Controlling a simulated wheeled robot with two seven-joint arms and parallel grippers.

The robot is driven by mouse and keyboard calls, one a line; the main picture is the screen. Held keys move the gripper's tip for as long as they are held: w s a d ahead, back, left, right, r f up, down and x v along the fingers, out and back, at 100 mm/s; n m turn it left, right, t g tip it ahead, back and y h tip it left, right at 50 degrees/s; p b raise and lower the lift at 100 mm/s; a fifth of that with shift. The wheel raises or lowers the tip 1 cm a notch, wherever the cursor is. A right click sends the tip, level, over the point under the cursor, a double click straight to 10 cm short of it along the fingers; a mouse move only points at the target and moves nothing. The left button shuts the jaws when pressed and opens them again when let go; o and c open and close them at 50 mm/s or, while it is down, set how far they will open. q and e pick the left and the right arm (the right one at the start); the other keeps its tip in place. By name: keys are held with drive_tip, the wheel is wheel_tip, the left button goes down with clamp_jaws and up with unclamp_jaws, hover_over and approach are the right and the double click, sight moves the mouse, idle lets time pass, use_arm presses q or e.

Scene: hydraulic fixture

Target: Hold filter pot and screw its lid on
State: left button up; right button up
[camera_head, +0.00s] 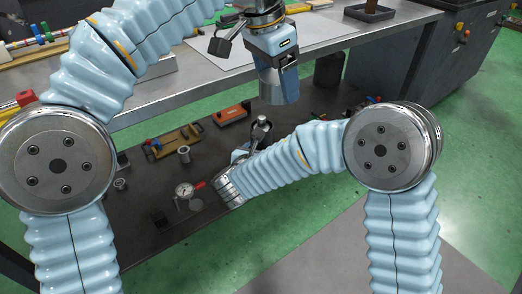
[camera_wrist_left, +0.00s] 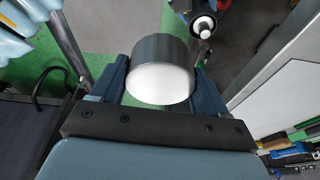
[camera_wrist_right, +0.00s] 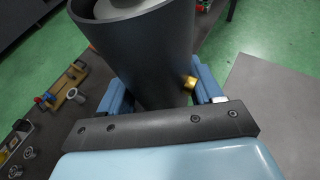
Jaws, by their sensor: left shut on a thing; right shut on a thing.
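My left gripper (camera_head: 280,66) is shut on the lid (camera_head: 279,88), a grey cylinder, and holds it in the air in front of the bench. In the left wrist view the lid (camera_wrist_left: 161,68) sits between both fingers (camera_wrist_left: 160,85), dark-sided with a bright white end face. My right gripper (camera_wrist_right: 160,90) is shut on the filter pot (camera_wrist_right: 148,50), a dark grey cylinder with a brass fitting (camera_wrist_right: 190,82) on its side. A pale round part shows inside its top. Lid and pot are apart.
A steel bench (camera_head: 330,48) runs along the back. The lower dark table (camera_head: 165,225) holds a pressure gauge (camera_head: 184,190), a metal fitting (camera_head: 184,154), a wooden fixture (camera_head: 172,140) and an orange block (camera_head: 231,114). A dark cabinet (camera_head: 470,50) stands at the right. Green floor lies around.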

sight(262, 117)
use_arm(q)
drive_tip(key=w+a+f+n, duration=0.1)
drive_tip(key=w+f, duration=0.1)
drive_tip(key=w+f+n, duration=0.1)
drive_tip(key=w+f, duration=0.2)
drive_tip(key=w+a+f+n, duration=0.1)
drive_tip(key=w+f, duration=0.1)
drive_tip(key=w, duration=0.1)
drive_tip(key=shift+w+a+f+n+t+y, duration=0.15)
drive_tip(key=shift+a+f+n+t+y, duration=0.2)
drive_tip(key=shift+n+t+y, duration=0.05)
drive_tip(key=shift+f, duration=2)
drive_tip(key=shift+f, duration=0.85)
drive_tip(key=shift+f, duration=0.55)
